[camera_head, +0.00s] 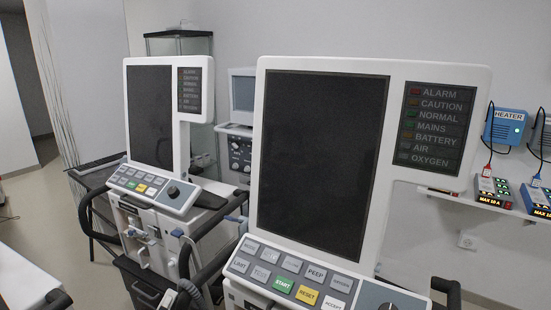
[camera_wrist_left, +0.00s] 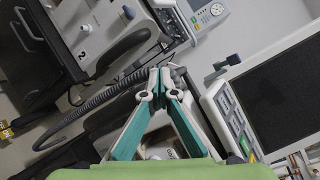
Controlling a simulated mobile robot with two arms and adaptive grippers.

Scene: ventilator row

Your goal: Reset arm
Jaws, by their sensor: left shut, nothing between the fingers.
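My left gripper (camera_wrist_left: 160,83) shows in the left wrist view, its teal-sided fingers drawn together and empty. It is in front of a ventilator; behind its tips are dark parts and a grey corrugated hose (camera_wrist_left: 98,100). In the head view I cannot make out either gripper. The near ventilator has a large dark screen (camera_head: 318,160) and a button panel (camera_head: 290,284) with a green START and a yellow RESET key. A second ventilator with a dark screen (camera_head: 150,115) stands to its left and farther back. My right gripper is not in view.
The near ventilator's status panel (camera_head: 433,128) is unlit. Blue heater boxes (camera_head: 508,127) hang on the right wall above a shelf with small lit devices (camera_head: 493,190). A glass cabinet (camera_head: 180,43) stands behind. Open floor (camera_head: 45,215) shows at the left.

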